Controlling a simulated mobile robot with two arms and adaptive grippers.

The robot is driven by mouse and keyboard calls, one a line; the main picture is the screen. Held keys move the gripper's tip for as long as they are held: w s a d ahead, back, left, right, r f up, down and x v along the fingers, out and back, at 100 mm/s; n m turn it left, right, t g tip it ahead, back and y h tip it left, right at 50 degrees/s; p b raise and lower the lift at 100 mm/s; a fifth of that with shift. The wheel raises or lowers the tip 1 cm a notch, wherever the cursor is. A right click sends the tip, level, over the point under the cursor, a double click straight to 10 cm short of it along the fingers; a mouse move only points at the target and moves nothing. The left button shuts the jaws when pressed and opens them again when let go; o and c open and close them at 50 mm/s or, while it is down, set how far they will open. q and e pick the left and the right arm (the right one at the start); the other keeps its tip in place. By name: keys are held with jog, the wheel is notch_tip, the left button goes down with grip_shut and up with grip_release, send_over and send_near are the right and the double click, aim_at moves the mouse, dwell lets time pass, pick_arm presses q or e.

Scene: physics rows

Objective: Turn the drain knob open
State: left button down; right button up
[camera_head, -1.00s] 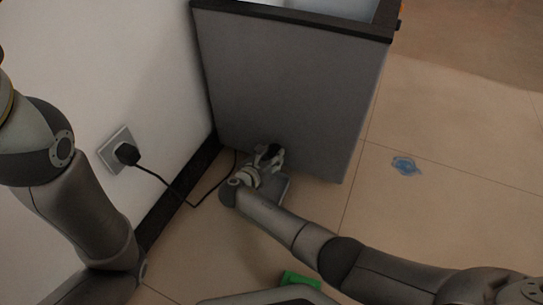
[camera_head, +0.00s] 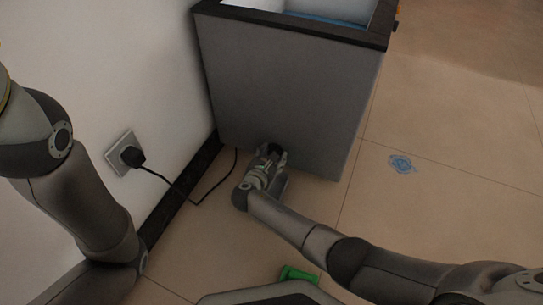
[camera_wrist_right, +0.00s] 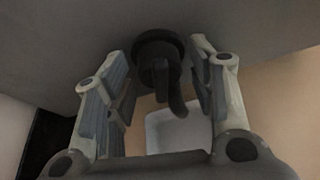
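The black drain knob (camera_wrist_right: 160,72) sticks out of the grey wall of a box-shaped tank (camera_head: 290,90), low down near the floor. In the right wrist view the knob is between the two spread fingers of my right gripper (camera_wrist_right: 158,92), with a gap on each side. In the head view my right gripper (camera_head: 268,158) is at the lower part of the tank wall and mostly hides the knob. My left arm (camera_head: 85,205) is at the left; its gripper is out of the picture.
A pale tray (camera_wrist_right: 178,130) lies on the floor below the knob. A black plug (camera_head: 131,156) sits in a wall socket, and its cable (camera_head: 182,194) runs to the tank. A green object (camera_head: 299,274) is near the bottom edge.

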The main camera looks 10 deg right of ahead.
dwell(0.3)
notch_tip(320, 180, up, 10)
dwell(0.6)
